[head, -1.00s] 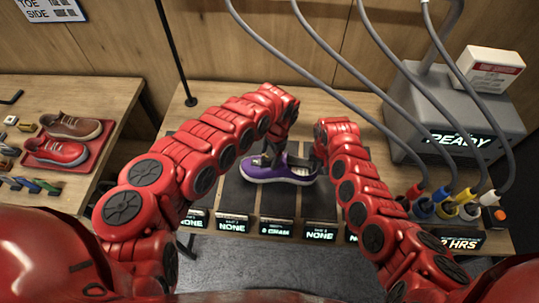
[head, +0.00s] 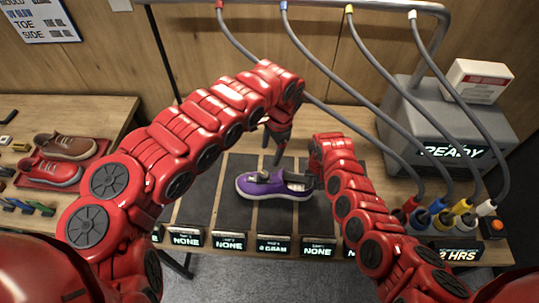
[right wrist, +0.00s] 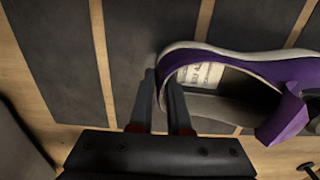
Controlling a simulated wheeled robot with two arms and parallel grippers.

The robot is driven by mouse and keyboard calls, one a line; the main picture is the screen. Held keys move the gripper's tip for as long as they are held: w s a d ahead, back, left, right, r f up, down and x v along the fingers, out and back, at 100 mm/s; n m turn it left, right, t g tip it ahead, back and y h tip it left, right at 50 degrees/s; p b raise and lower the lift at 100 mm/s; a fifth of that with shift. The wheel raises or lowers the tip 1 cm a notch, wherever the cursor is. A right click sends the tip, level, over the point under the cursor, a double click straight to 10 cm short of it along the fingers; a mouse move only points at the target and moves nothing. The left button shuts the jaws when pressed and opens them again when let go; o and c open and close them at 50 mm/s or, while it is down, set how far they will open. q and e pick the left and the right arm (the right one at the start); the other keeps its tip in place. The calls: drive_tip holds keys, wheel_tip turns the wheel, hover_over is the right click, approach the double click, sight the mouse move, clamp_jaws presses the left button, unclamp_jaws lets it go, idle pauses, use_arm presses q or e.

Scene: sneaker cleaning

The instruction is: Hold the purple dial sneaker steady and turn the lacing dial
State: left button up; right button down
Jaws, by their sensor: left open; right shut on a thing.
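The purple sneaker (head: 262,190) stands upright on a dark mat strip, toe to the left, with a pale sole. A small grey part, perhaps the lacing dial, shows on top of it near the tongue; it is too small to tell clearly. My left gripper (head: 279,152) is open and points down just above the sneaker, apart from it as far as I can tell. My right gripper (right wrist: 163,97) is shut on the heel wall, one finger inside the opening and one outside. In the head view my right arm partly hides this grip.
A grey machine (head: 440,130) reading READY stands at the right, with hoses and coloured plugs near it. Small displays (head: 274,246) line the table's front edge. A side table at the left holds a red tray with other shoes (head: 52,172). Mat strips beside the sneaker are bare.

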drive_tip(key=c, duration=0.8)
unclamp_jaws()
drive_tip(key=shift+r, duration=0.1)
drive_tip(key=shift+w+a+r, duration=0.1)
drive_tip(key=shift+r, duration=0.15)
wheel_tip(320, 180, up, 11)
drive_tip(key=shift+r, duration=0.2)
